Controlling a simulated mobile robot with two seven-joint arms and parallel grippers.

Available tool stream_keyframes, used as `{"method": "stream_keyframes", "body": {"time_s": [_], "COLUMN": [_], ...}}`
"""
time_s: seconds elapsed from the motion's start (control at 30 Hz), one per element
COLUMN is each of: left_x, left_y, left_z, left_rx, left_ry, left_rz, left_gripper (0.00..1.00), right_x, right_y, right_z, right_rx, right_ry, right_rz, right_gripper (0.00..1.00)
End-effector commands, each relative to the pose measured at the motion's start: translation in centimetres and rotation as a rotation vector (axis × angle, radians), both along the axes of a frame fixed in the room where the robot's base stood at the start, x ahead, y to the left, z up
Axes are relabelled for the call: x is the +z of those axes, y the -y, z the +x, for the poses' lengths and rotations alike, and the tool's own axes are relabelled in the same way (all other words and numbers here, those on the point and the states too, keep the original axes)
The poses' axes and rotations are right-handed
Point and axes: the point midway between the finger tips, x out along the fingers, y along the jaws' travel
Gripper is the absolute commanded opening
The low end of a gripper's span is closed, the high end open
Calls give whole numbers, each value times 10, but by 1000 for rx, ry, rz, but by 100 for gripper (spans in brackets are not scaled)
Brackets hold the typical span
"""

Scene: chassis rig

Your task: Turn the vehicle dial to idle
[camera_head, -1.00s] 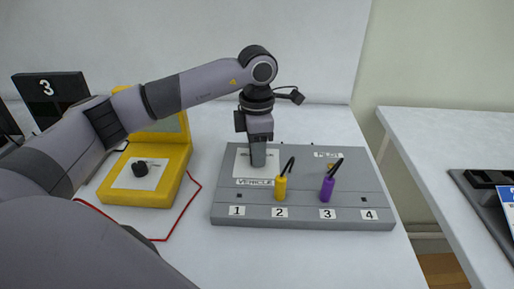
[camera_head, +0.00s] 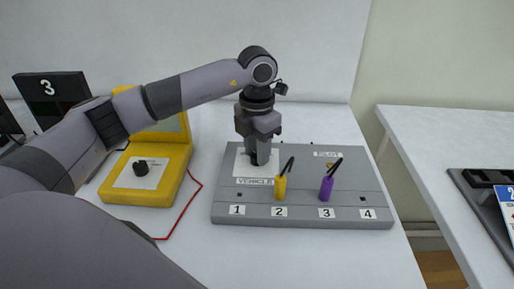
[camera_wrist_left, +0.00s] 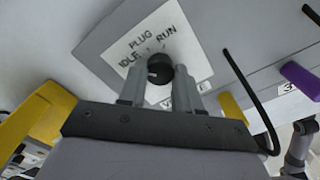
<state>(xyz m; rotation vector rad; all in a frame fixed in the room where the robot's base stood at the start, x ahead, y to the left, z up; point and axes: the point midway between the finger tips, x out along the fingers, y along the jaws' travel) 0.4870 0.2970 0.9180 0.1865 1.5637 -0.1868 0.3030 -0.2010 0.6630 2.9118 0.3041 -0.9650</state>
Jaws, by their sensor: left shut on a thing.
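The vehicle dial is a black round knob (camera_wrist_left: 159,68) on a white label plate (camera_wrist_left: 190,40) marked PLUG, IDLE and RUN in the left wrist view. In the head view the plate (camera_head: 243,166) lies on the grey chassis panel (camera_head: 225,206), above the word VEHICLE, and the knob is hidden behind my gripper. My left gripper (camera_head: 258,160) points down over the plate. In the left wrist view its two fingers (camera_wrist_left: 158,84) are shut on the dial, one on each side. The knob's light mark points roughly toward the IDLE side. My right gripper is not in view.
A yellow plug (camera_head: 280,188) and a purple plug (camera_head: 327,188) with black leads stand on the panel near sockets 2 and 3. A yellow tester (camera_head: 150,190) with a black knob and red wire is to the left. A second table (camera_head: 440,135) stands right.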

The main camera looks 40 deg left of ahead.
Motion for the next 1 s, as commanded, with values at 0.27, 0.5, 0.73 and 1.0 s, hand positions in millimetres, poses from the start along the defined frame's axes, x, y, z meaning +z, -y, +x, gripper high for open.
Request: {"method": "stream_keyframes", "body": {"time_s": [0.27,0.5,0.73,1.0], "left_x": [2,2,1,35], "left_y": [-1,-1,0,0], "left_z": [1,1,0,1], "left_rx": [5,4,3,4], "left_ry": [5,4,2,7], "left_rz": [0,0,0,-1], "left_gripper": [3,59,59,59], "right_x": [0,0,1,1], "right_y": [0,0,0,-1], "right_z": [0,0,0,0], "right_rx": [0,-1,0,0], "right_ry": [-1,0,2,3], "right_rz": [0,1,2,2], "right_gripper": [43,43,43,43]}}
